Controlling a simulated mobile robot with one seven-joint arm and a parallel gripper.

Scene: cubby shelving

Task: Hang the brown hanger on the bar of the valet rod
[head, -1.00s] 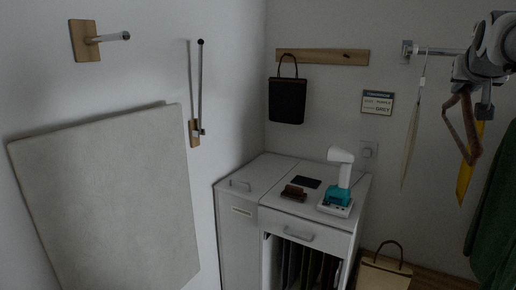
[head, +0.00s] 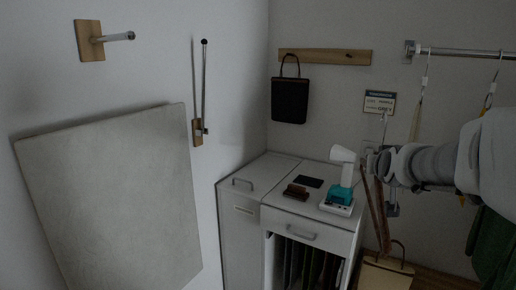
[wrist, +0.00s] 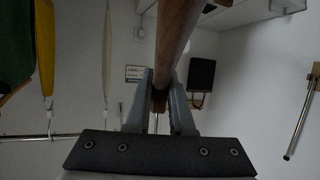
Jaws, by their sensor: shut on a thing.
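My gripper (head: 390,185) is at the right in the head view, in front of the back wall and right of the white cabinet. In the wrist view my gripper (wrist: 163,92) is shut on the brown hanger (wrist: 174,42). The hanger also shows in the head view (head: 376,212), hanging below my gripper, seen nearly edge-on and partly hidden.
A closet rail (head: 465,52) at the right carries hanging items. The white cabinet (head: 240,215) holds a teal-and-white device (head: 338,195). A black bag (head: 289,101) hangs on the back wall. A grey board (head: 110,195) is on the left wall. A paper bag (head: 385,272) stands below.

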